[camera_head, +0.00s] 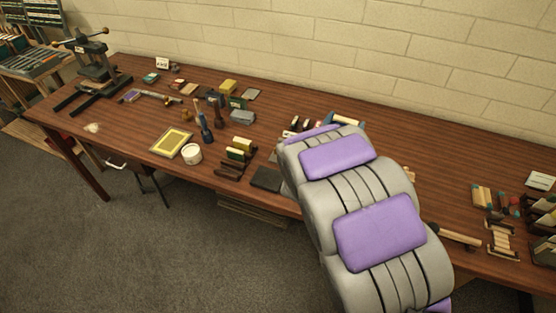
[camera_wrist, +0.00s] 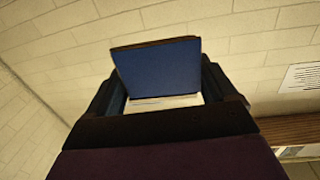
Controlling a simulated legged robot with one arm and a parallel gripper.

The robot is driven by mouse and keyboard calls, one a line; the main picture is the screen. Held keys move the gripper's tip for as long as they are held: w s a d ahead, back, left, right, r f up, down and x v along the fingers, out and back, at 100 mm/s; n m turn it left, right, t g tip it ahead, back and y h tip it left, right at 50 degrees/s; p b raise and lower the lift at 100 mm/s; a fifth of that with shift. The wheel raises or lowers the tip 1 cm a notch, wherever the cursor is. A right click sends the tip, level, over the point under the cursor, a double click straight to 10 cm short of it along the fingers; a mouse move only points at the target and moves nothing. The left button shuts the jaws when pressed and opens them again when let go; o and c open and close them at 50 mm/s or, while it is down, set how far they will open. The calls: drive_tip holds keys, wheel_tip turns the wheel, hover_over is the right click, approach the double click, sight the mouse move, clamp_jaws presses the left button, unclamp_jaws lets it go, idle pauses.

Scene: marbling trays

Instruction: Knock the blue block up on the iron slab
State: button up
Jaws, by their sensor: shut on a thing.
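The blue block (camera_wrist: 158,68) fills the space between the dark jaws of my gripper (camera_wrist: 160,88) in the wrist view. Its blue face is towards the camera, with a dark brown upper edge and a pale layer along the bottom. My gripper is shut on it, and the wall stands behind. A dark flat slab (camera_head: 266,179), which looks like the iron slab, lies at the table's front edge just left of my arm. Its right part may be hidden by the arm.
The wooden table (camera_head: 130,110) holds a press (camera_head: 92,62), a yellow framed panel (camera_head: 171,142), a white pot (camera_head: 191,153), bottles and small blocks left of my arm. A wooden mallet (camera_head: 458,237) and racks are at right. Bare tabletop shows behind and right of my arm.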

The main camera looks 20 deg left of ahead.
drive_tip(key=shift+n+y, duration=0.7)
drive_tip(key=shift+y, duration=0.1)
drive_tip(key=s+a+f, duration=0.1)
drive_tip(key=a+f, duration=0.4)
drive_tip(key=a, duration=0.2)
drive_tip(key=s+a+f, duration=0.2)
drive_tip(key=a+f, duration=0.4)
drive_tip(key=a, duration=0.1)
drive_tip(key=s+a+f, duration=0.2)
drive_tip(key=a+f, duration=0.3)
drive_tip(key=a, duration=0.2)
drive_tip(key=shift+s+a+f, duration=0.1)
drive_tip(key=shift+f, duration=0.1)
drive_tip(key=shift+s+a+f+b, duration=0.1)
drive_tip(key=shift+a+f+b, duration=0.2)
drive_tip(key=shift+a+f, duration=0.5)
drive_tip(key=shift+f, duration=0.2)
drive_tip(key=shift+d+f+b, duration=0.15)
drive_tip(key=shift+f+b, duration=0.5)
drive_tip(key=shift+d+f, duration=0.3)
drive_tip(key=shift+f, duration=0.15)
drive_tip(key=shift+a, duration=0.3)
drive_tip(key=shift+d+f, duration=0.15)
drive_tip(key=shift+f, duration=0.05)
